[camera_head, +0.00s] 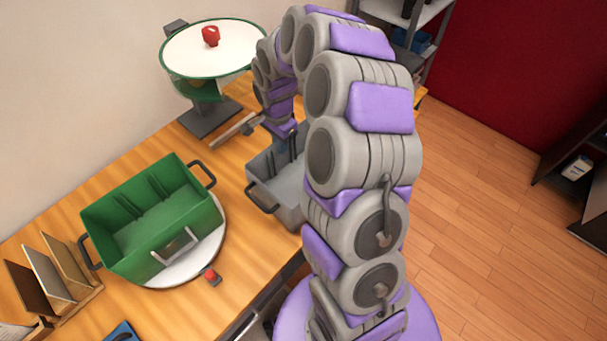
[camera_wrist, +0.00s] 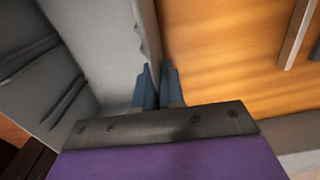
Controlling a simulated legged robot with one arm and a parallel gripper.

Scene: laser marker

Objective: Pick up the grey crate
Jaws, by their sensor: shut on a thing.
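The grey crate (camera_head: 291,207) stands on the wooden table, right of the green crate, partly hidden behind my arm. It has a dark handle on its near left side. In the wrist view, the crate's wall (camera_wrist: 149,30) runs down between the two bluish fingers of my gripper (camera_wrist: 160,88). My gripper is shut on that wall, one finger inside the crate and one outside. In the head view, my gripper (camera_head: 289,146) reaches down at the crate's far side, and its fingertips are hard to make out.
A green crate (camera_head: 108,215) sits on a white round plate (camera_head: 181,272), with a small red knob (camera_head: 211,275) beside it. A round white-topped stand (camera_head: 190,50) holds a red object (camera_head: 211,36). A rack of boards (camera_head: 50,275) stands at left. Bare table lies between the crates.

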